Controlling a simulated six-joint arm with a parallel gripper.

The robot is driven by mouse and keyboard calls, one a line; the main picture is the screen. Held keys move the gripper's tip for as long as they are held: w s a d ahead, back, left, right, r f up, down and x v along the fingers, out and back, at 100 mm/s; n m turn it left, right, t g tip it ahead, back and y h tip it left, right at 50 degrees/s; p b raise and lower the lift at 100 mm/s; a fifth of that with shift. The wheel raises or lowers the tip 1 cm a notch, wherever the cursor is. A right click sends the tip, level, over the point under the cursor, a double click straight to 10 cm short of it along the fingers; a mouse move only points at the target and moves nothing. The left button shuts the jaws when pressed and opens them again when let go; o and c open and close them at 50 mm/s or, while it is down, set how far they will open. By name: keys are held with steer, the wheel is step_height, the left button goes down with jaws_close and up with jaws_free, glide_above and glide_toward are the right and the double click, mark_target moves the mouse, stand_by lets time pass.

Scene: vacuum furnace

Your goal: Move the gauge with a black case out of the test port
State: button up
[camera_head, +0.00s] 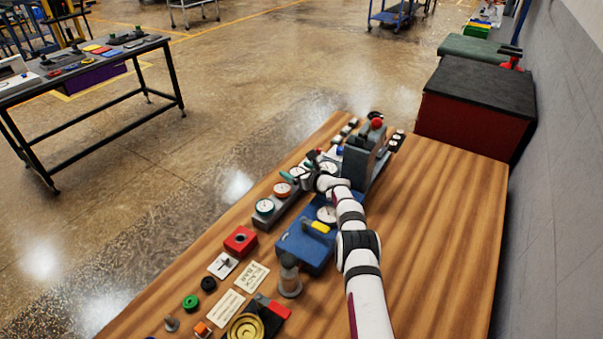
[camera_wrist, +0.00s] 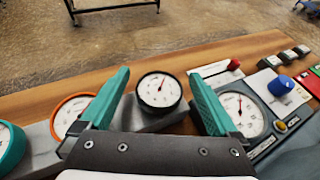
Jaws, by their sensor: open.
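The gauge with a black case (camera_wrist: 160,91) has a white dial and a red needle. It sits upright on a grey block (camera_wrist: 150,119) in the wrist view. My gripper (camera_wrist: 158,78) is open, with one teal finger on each side of this gauge and visible gaps to both. In the head view my gripper (camera_head: 299,170) is over the far part of the gauge row and partly covers the gauge. The fitting under the gauge is hidden, so I cannot tell which port holds it.
An orange-rimmed gauge (camera_wrist: 68,117) is close beside the left finger, and a teal-rimmed gauge (camera_wrist: 9,146) is farther left. A grey panel with a dial (camera_wrist: 242,114) is close to the right finger. A blue case (camera_head: 302,249) stands nearer on the bench.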

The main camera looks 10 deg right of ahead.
steer(key=v, duration=1.2)
steer(key=shift+r, duration=0.25)
steer(key=s+a+r+n+g+y, duration=0.25)
steer(key=s+a+r+n, duration=0.25)
steer(key=a+r+n, duration=0.35)
steer(key=s+a+r+n+g+y, duration=0.1)
steer(key=s+a+r+n+g, duration=0.25)
steer(key=s+a, duration=0.4)
steer(key=s+a+r+n+g+y, duration=0.15)
steer(key=s+a+r+n, duration=0.3)
steer(key=s, duration=0.65)
steer(key=s+d+f+n+g+h, duration=0.1)
steer(key=s+d+n+h, duration=0.1)
steer(key=s, duration=0.7)
steer(key=s+d+f+n+g+h, duration=0.1)
steer(key=s+d+n+g+h, duration=0.1)
steer(key=s+n, duration=0.3)
steer(key=s+d+f+n+g+h, duration=0.1)
steer(key=s+d+n+g+h, duration=0.1)
steer(key=s, duration=1.1)
steer(key=shift+d+f+n+h, duration=0.35)
steer(key=shift+d+n+h, duration=0.15)
steer(key=shift+n+h, duration=0.2)
steer(key=shift+s+g, duration=0.15)
steer(key=shift+g, duration=0.1)
